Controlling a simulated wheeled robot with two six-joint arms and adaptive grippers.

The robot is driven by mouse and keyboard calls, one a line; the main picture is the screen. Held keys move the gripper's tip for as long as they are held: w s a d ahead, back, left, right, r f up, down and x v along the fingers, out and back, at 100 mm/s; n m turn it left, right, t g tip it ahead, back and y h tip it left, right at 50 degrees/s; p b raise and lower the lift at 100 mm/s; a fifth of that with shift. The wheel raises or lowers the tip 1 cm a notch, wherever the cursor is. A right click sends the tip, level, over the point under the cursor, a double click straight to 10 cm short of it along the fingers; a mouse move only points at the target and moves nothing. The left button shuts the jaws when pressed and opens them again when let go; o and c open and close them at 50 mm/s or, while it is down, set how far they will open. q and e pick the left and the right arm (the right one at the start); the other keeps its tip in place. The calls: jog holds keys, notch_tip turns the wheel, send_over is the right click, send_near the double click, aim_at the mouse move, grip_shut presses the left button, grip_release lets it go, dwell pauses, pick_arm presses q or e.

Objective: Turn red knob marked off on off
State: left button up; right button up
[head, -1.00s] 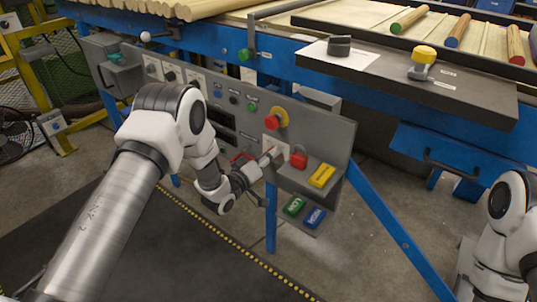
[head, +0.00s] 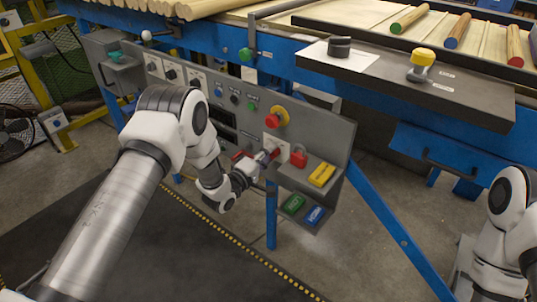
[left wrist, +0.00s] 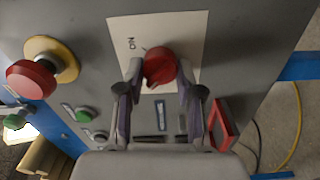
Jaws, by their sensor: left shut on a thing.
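The red knob (left wrist: 161,66) sits on a white plate (left wrist: 188,28) on the grey control panel. In the wrist view, rotated dark lettering that looks like "ON" is at the plate's upper left. My left gripper (left wrist: 160,74) has one finger on each side of the knob and is shut on it. In the head view the left gripper (head: 265,158) reaches the panel from the left, at the white plate (head: 283,146), and partly hides the knob (head: 275,153). The knob's exact pointing direction is hard to tell. My right gripper is outside the views; only the right arm shows.
A red emergency button (head: 275,119) on a yellow collar is above the knob. A red padlock-like part (head: 298,157) and a yellow block (head: 321,174) are to its right. Green (head: 293,204) and blue (head: 314,214) blocks are below. Other switches are to the left.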

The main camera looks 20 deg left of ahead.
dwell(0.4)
pick_arm(q)
jog(key=o, duration=1.1)
jog(key=shift+o, duration=0.2)
jog(key=v, duration=1.2)
